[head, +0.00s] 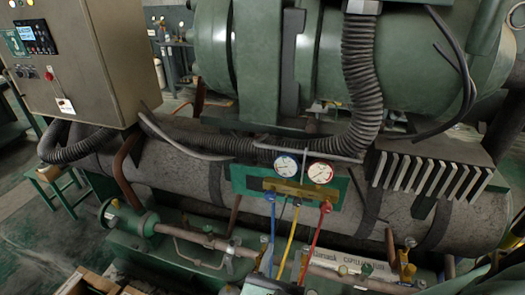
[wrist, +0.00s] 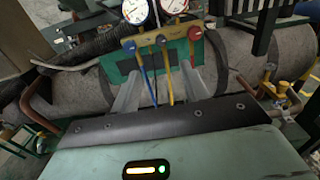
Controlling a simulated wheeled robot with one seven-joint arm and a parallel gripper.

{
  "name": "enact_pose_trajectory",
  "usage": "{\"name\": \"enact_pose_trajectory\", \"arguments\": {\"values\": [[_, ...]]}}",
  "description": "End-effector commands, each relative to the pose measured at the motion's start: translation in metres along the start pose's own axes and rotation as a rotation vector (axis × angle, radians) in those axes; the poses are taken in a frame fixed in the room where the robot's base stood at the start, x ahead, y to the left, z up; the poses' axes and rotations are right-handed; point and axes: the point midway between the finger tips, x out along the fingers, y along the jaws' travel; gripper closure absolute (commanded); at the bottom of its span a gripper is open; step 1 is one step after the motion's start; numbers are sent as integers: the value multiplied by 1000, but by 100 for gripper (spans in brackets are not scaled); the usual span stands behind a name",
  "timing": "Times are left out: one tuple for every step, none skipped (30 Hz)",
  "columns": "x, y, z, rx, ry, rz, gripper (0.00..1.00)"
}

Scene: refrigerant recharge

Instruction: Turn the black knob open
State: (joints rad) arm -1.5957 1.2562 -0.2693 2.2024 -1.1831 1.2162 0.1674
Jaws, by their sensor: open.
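The black knob (wrist: 161,40) sits in the middle of the brass manifold (wrist: 177,35) in the wrist view, between a blue knob (wrist: 129,44) and a red knob (wrist: 194,33). The manifold (head: 293,188) also shows in the head view, where its knobs are too small to tell apart clearly. My gripper (wrist: 160,70) is open, with its two fingers spread below the manifold and apart from the black knob. Nothing is held between the fingers. The black knob lies ahead of the gap between the fingertips.
A blue gauge (head: 286,166) and a red gauge (head: 320,173) stand above the manifold. Blue (head: 272,222), yellow (head: 289,238) and red (head: 318,232) hoses hang below it. A corrugated hose (head: 361,80) and a finned block (head: 430,180) are nearby.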

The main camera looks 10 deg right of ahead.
Motion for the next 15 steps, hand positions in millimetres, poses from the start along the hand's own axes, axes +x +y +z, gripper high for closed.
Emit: {"name": "enact_pose_trajectory", "arguments": {"values": [[3,0,0,0,0,-2,55],[5,0,0,0,-1,-2,55],[9,0,0,-1,-1,-3,55],[13,-1,0,-1,-1,-4,55],[17,-1,-1,-1,-1,-5,55],[24,-2,0,-1,0,-6,55],[30,-2,0,-1,-1,-8,55],[36,-2,-1,-1,-1,-6,55],[44,-2,-1,-1,0,-8,55],[51,-2,-1,-1,0,-8,55],[57,-2,-1,0,0,-8,55],[65,-2,-1,-1,-1,-8,55],[72,-2,-2,-1,0,-8,55],[78,-2,-2,-1,0,-8,55],[86,-2,-1,-1,0,-8,55]]}}
